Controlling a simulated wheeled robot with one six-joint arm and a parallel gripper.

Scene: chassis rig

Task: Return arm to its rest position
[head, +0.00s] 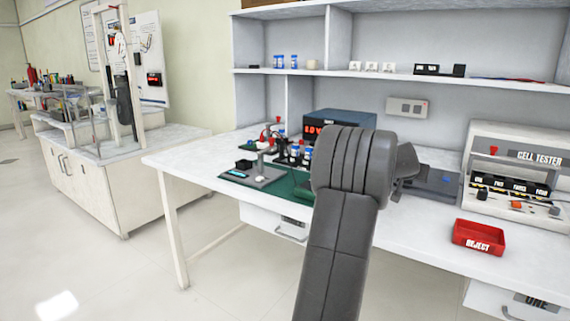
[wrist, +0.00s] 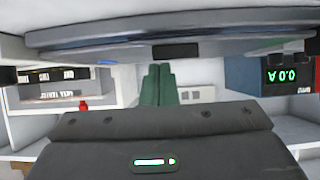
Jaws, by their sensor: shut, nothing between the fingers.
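My arm rises from the bottom of the head view and ends in a dark grey ribbed joint in front of the workbench (head: 420,220). My gripper (wrist: 157,70) shows in the wrist view as two green fingers side by side, closed together with nothing between them. In the head view my arm hides most or all of the gripper; a grey part of mine sticks out right of the joint. The wrist view is upside down relative to the room.
On the bench stand a blue power supply (head: 340,124), a small stand on a grey plate (head: 262,178), a red reject bin (head: 478,237) and a cell tester (head: 520,150). A shelf (head: 400,75) runs above. Floor is free at the left (head: 100,265).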

